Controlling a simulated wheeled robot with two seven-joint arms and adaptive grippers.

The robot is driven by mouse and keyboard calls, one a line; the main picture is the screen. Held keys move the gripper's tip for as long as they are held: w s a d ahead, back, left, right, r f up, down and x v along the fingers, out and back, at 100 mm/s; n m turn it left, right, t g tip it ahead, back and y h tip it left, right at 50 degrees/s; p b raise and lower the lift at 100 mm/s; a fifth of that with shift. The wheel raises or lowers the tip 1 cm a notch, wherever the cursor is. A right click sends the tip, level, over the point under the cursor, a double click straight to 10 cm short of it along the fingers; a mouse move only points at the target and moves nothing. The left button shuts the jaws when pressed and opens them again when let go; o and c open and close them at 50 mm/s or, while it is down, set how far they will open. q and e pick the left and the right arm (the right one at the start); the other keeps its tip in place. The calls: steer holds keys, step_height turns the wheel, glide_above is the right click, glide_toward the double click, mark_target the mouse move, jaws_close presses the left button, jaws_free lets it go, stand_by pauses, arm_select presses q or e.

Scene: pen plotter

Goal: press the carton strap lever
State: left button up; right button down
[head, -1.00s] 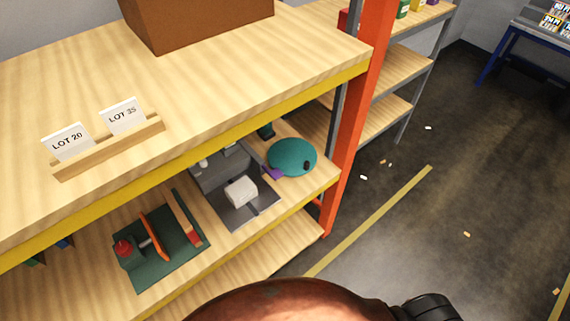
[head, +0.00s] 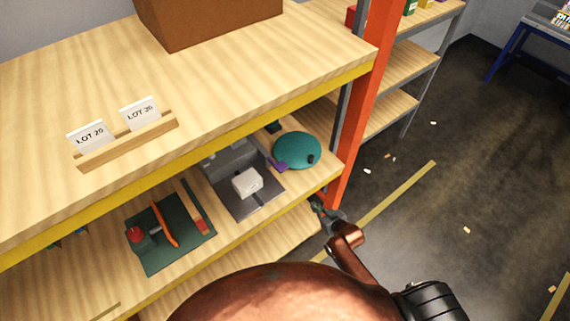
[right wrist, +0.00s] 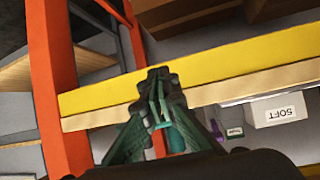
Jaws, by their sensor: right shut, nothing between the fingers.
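On the middle shelf in the head view, a dark green base (head: 170,250) carries an orange bar (head: 165,226) and a red knob (head: 137,235). To its right is a grey unit (head: 238,204) with a white block (head: 247,182), and a purple piece (head: 279,166) lies beside it, by a teal disc (head: 297,150). I cannot tell which part is the carton strap lever. My right gripper (head: 317,203) is by the shelf's right front end near the orange post, apart from these things. It is shut and empty in the right wrist view (right wrist: 158,78). My left gripper is out of view.
The upper shelf's yellow beam (head: 200,156) overhangs the middle shelf. An orange post (head: 362,110) stands at its right end. A brown box (head: 210,22) and lot cards in a wooden holder (head: 130,140) sit on top. The floor to the right is largely open.

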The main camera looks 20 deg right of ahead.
steer(key=w+a+r+t+y, duration=0.1)
steer(key=w+a+r, duration=0.1)
steer(key=r, duration=0.8)
steer(key=w+a+r+n+t+y+p, duration=0.1)
steer(key=w+a+r, duration=0.2)
steer(key=r, duration=0.8)
steer(key=shift+w+a+r+n+t+y, duration=0.2)
steer(key=shift+a+r+n+t+y, duration=0.15)
steer(key=shift+a, duration=0.2)
steer(key=shift+f, duration=0.15)
glide_above(285, 169)
step_height(285, 169, down, 2)
step_height(285, 169, down, 3)
steer(key=shift+w+r+p, duration=0.1)
steer(key=shift+p, duration=0.25)
steer(key=shift+f, duration=0.85)
